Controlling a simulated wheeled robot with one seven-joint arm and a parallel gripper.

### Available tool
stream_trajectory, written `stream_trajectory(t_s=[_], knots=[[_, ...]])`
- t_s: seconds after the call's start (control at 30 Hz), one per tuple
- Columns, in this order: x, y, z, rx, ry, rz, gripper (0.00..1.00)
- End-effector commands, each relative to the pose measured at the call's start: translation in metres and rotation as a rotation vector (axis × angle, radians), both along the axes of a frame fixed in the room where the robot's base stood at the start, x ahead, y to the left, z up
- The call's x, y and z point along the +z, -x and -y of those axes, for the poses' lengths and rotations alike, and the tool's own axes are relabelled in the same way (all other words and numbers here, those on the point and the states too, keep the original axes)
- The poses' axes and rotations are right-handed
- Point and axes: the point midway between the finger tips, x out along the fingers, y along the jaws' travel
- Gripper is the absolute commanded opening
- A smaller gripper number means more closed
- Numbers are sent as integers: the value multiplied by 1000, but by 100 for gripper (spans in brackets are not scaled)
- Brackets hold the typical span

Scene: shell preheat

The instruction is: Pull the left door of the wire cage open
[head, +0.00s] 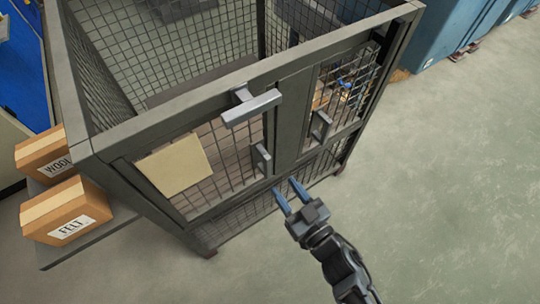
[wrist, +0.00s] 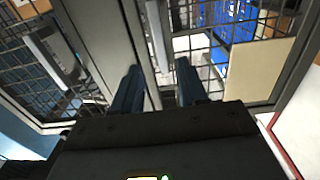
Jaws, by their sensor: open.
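The wire cage (head: 285,75) is a dark metal frame with mesh, standing left of centre in the head view. Its left door (head: 222,150) looks closed and carries a tan panel (head: 175,165) and an upright grey handle (head: 261,158) near its right edge. My gripper (head: 286,185) is open and empty, its blue fingers pointing at the cage front just below and right of that handle. In the wrist view, a grey upright handle (wrist: 156,35) shows beyond the gap between my fingers (wrist: 158,80), with the tan panel (wrist: 258,68) to its right. I see no contact.
The right door (head: 345,90) has its own handle (head: 320,125). A grey T-shaped bar (head: 251,107) juts from the upper frame. Boxes marked WOOL (head: 45,152) and FELT (head: 66,212) sit on a shelf at left. The floor (head: 450,180) at right is clear.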

Motion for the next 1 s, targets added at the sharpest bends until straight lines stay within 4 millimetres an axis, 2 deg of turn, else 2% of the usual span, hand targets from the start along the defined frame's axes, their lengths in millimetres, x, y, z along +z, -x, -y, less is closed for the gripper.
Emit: stream_trajectory(t_s=[0.27,0.5,0.63,1.0], knots=[[-1,-22,-16,16,-2,3,43],[-1,-53,-37,15,0,4,43],[-1,-65,-45,15,-1,3,43],[-1,-72,-49,14,-1,1,43]])
